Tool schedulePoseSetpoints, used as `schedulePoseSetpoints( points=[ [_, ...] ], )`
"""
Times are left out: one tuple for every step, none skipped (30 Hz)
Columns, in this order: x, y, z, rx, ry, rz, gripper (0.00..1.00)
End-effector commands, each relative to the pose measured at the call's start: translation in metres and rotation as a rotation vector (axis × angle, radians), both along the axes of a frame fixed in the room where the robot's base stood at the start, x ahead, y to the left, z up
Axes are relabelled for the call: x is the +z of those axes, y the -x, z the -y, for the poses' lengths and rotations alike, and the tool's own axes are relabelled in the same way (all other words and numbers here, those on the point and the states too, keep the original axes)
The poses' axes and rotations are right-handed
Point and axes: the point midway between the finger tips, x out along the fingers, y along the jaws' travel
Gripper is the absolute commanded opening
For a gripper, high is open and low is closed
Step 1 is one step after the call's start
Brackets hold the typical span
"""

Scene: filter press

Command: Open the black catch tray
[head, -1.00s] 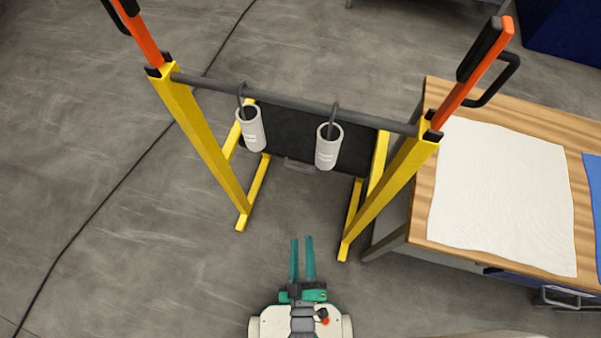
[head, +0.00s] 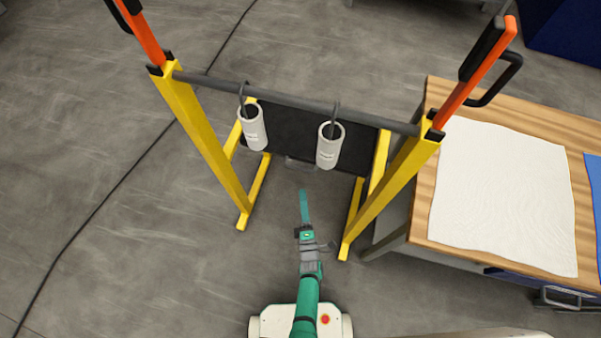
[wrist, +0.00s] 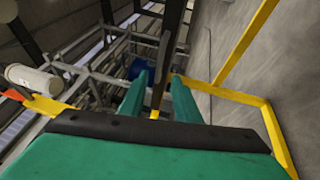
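The black catch tray (head: 292,132) is a dark panel low between the yellow frame legs in the head view. A small grey handle (head: 300,163) is on its near edge. My gripper (head: 304,200) is short of this handle with a visible gap in the head view, where its fingers overlap as one. In the wrist view the two teal fingers of my gripper (wrist: 160,80) are apart. The tray appears there nearly edge-on as a dark strip (wrist: 174,30) beyond the fingers. A dark bar, probably the handle, shows between the fingertips; I cannot tell whether it is touched.
Two pale cups (head: 252,130) (head: 329,148) hang from a grey bar (head: 290,98) above the tray. Yellow legs (head: 205,140) (head: 392,190) stand at both sides. A wooden table (head: 425,215) with a white cloth (head: 500,200) is at right. The floor in front is clear.

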Motion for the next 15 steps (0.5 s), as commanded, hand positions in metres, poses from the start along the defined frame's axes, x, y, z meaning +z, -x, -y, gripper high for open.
schedulePoseSetpoints(
  points=[
    [0.002,-0.007,-0.001,0.001,0.000,0.002,0.29],
    [0.002,-0.011,-0.002,0.001,-0.001,0.002,0.29],
    [0.004,-0.017,-0.002,0.002,-0.001,0.002,0.29],
    [0.005,-0.022,-0.003,0.002,-0.001,0.003,0.29],
    [0.006,-0.028,-0.003,0.002,-0.002,0.002,0.29],
    [0.007,-0.035,-0.004,0.001,-0.002,0.001,0.29],
    [0.008,-0.040,-0.004,0.001,-0.002,0.002,0.29],
    [0.009,-0.046,-0.004,0.002,-0.002,0.003,0.29],
    [0.010,-0.052,-0.004,0.001,-0.003,0.002,0.29],
    [0.011,-0.058,-0.005,0.001,-0.003,0.002,0.29],
    [0.012,-0.062,-0.005,0.002,-0.003,0.001,0.29],
    [0.012,-0.068,-0.007,0.003,-0.004,0.001,0.29],
    [0.013,-0.072,-0.008,0.004,-0.003,0.000,0.29],
    [0.014,-0.076,-0.009,0.005,-0.003,0.000,0.29],
    [0.015,-0.081,-0.009,0.006,-0.003,0.000,0.29]
  ],
)
